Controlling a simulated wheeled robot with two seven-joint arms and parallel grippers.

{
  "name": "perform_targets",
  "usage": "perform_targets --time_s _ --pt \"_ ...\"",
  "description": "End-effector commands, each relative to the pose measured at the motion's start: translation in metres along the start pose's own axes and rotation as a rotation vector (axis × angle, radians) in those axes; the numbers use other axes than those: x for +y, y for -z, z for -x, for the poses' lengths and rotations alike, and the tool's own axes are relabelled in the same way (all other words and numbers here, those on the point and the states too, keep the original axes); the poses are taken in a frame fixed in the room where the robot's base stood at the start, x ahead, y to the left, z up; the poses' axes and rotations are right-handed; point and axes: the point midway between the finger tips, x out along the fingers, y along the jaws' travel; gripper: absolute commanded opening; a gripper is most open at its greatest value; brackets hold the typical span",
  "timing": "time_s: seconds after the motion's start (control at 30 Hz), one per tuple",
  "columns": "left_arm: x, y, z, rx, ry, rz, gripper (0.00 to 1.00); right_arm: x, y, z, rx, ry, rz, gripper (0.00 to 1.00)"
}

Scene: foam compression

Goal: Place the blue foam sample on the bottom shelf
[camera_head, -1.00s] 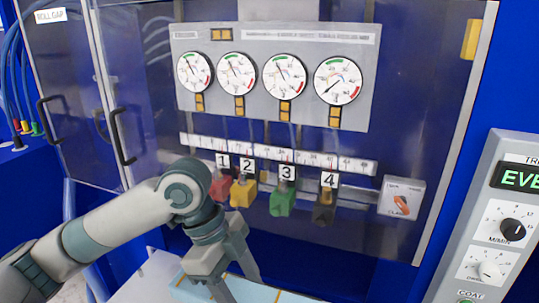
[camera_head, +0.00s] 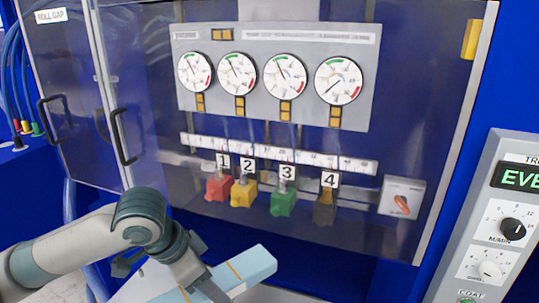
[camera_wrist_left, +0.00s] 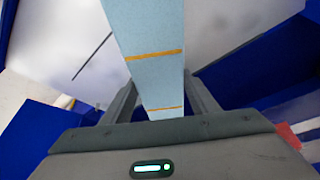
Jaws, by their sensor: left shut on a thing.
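The blue foam sample (camera_head: 252,268) is a long pale-blue bar with orange stripes. My left gripper (camera_head: 205,284) is shut on it at the lower middle of the head view. The bar sticks out to the right of the fingers, and its lower left part is partly hidden by the gripper. In the left wrist view the foam (camera_wrist_left: 150,58) runs upward from between the two fingers (camera_wrist_left: 158,100). I cannot make out the bottom shelf for certain in either view. My right gripper is not in view.
A machine with a clear front, round gauges (camera_head: 338,81) and numbered coloured blocks (camera_head: 283,200) stands behind. A control panel (camera_head: 490,225) is at the right. A door handle (camera_head: 122,137) sticks out at the left. A pale flat surface (camera_head: 148,283) lies below my arm.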

Motion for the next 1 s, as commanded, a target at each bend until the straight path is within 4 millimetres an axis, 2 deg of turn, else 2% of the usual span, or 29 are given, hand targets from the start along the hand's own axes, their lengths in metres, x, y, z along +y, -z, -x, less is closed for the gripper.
perform_targets --time_s 0.3,0.5,0.7,1.0 --pt "-0.047 -0.024 0.002 0.000 0.204 0.483 0.33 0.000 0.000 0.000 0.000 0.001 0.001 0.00" --pt "-0.069 -0.037 0.005 0.000 0.302 0.721 0.33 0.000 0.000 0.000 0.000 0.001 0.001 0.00" --pt "-0.079 -0.043 0.007 -0.001 0.346 0.834 0.33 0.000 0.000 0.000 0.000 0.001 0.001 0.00" --pt "-0.080 -0.044 0.007 -0.001 0.352 0.850 0.33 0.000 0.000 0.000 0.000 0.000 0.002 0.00"
